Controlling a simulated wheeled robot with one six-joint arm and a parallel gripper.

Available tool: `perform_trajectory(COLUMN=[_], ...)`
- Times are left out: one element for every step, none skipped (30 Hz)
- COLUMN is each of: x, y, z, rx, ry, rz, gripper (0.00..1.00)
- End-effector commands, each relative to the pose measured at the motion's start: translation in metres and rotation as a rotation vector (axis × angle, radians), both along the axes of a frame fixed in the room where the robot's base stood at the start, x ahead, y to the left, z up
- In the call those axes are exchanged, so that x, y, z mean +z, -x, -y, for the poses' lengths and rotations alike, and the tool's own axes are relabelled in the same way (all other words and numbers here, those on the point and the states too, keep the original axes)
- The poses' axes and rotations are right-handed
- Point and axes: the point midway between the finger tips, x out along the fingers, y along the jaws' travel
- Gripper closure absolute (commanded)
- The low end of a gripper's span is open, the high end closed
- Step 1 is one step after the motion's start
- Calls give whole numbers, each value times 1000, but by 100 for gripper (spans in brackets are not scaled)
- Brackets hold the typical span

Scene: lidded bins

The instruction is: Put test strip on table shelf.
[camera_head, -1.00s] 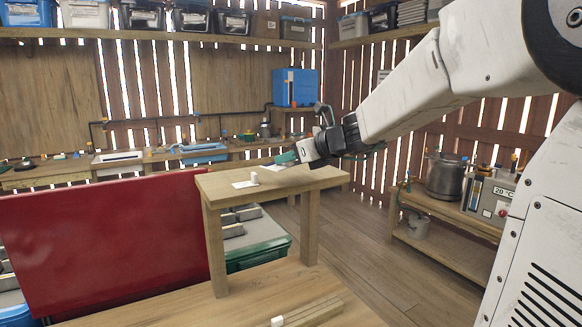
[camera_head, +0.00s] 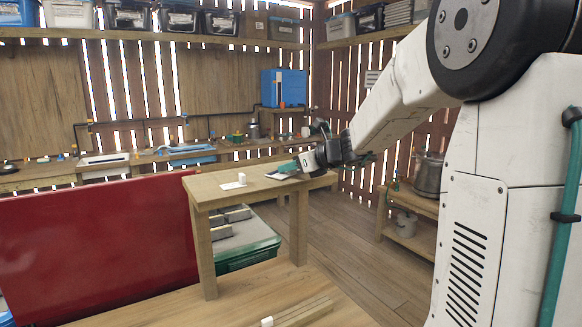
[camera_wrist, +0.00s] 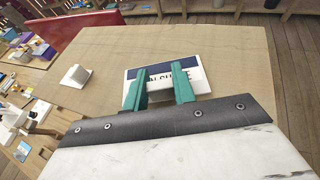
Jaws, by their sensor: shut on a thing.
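My gripper (camera_head: 294,165) reaches in from the right, low over the wooden table shelf (camera_head: 212,190). In the wrist view its two teal fingers (camera_wrist: 159,90) are shut on a small pale piece (camera_wrist: 160,96) between them, which I take to be the test strip. The fingers hide much of it. Just beyond and below lies a flat white card with a dark blue band and lettering (camera_wrist: 198,75). I cannot tell whether the held piece touches the card or shelf.
A small white block (camera_head: 241,178) stands on a white card on the shelf, left of my gripper. A red panel (camera_head: 95,245) stands to the left. Below are a green-rimmed bin (camera_head: 245,258) and a wooden surface (camera_head: 235,295). Bare shelf top lies beyond the card.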

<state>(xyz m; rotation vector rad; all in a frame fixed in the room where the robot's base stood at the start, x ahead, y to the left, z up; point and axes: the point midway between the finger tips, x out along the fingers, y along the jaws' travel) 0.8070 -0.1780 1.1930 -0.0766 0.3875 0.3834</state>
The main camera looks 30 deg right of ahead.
Motion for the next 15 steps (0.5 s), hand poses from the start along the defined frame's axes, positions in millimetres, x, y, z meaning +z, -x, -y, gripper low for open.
perform_trajectory(x=[-1,-2,-3,-3,-3,-3,-3,-3,-3,-3,-3,-3,-3,-3,-1], y=[0,0,0,0,0,0,0,0,0,0,0,0,0,0,0], z=[0,0,0,0,0,0,0,0,0,0,0,0,0,0,0], rx=[0,0,0,0,0,0,0,0,0,0,0,0,0,0,0], ry=[-1,-1,-1,-1,-1,0,-1,-1,-1,-1,-1,-1,-1,0,0], rz=[0,0,0,0,0,0,0,0,0,0,0,0,0,0,0], gripper=[95,95,95,68,60,52,52,52,52,52,52,52,52,52,52])
